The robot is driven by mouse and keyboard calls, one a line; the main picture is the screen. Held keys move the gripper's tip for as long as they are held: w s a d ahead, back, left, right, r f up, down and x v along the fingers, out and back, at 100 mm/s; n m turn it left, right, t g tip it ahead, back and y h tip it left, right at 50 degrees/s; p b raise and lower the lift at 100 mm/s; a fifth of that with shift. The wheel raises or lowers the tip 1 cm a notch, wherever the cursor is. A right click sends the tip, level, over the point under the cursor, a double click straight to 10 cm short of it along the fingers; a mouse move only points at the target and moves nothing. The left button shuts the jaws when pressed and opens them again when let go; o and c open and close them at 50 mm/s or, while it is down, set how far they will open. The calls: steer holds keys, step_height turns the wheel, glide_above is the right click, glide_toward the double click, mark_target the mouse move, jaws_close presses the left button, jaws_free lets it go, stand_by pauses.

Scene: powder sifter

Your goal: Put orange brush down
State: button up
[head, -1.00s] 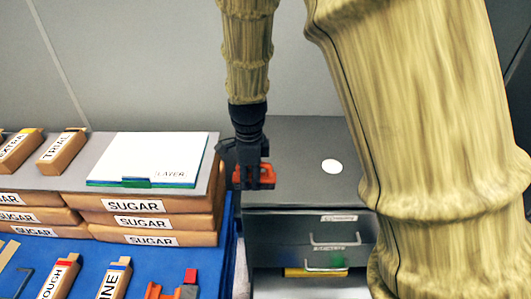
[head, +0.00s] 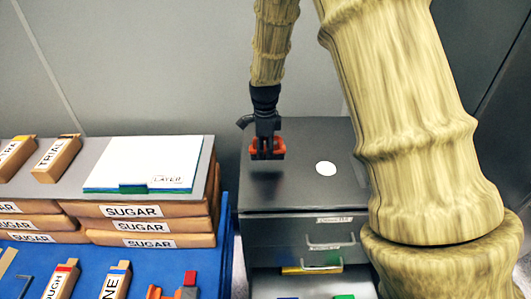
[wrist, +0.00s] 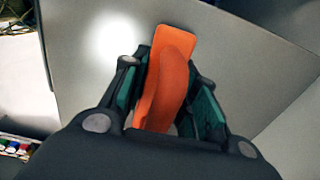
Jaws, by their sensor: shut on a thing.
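My gripper (head: 266,155) is shut on the orange brush (wrist: 172,70). In the wrist view the brush shows between my two fingers, with its flat orange end pointing away. In the head view the brush (head: 279,148) is a small orange shape at my fingertips, over the left part of the dark cabinet's top (head: 300,185). The brush seems to be above the cabinet top; I cannot tell how wide the gap is.
A white round spot (head: 326,168) lies on the cabinet top. A drawer (head: 290,285) below is open with coloured items. To the left are stacked sugar packs (head: 150,226) and a white board (head: 140,160). The blue table (head: 170,265) holds labelled blocks. The cabinet top's right side is clear.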

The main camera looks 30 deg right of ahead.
mark_target(265, 156)
steer(key=shift+w+d, duration=0.2)
steer(key=shift+d, duration=0.1)
steer(key=shift+f+p, duration=0.7)
steer(key=shift+f, duration=1.05)
steer(key=shift+a, duration=0.1)
steer(key=o, duration=1.1)
steer(key=shift+f, duration=0.15)
step_height(265, 156, up, 12)
steer(key=b, duration=0.3)
steer(key=shift+r, duration=0.2)
